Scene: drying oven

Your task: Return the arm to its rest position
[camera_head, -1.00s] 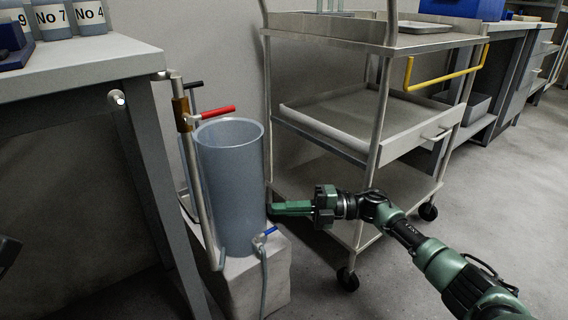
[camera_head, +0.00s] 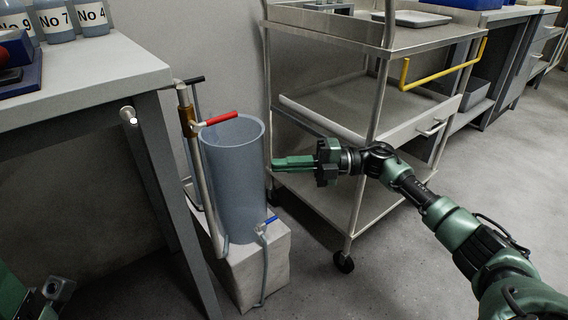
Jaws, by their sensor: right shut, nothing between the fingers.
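My right arm (camera_head: 445,217) reaches in from the lower right. Its right gripper (camera_head: 276,164) is shut and empty, pointing left. In the picture its fingertips lie just right of the grey cylindrical container (camera_head: 232,180), in front of the cart; I cannot tell whether they touch the container. A part of my left arm (camera_head: 40,300) shows at the lower left corner; its fingers cannot be made out.
The container stands on a pale block (camera_head: 262,268) beside a pipe with a red lever (camera_head: 218,118) and a blue valve lever (camera_head: 268,220). A wheeled metal cart (camera_head: 345,112) stands behind my right arm. A bench (camera_head: 100,70) with bottles is at left. Floor at right is clear.

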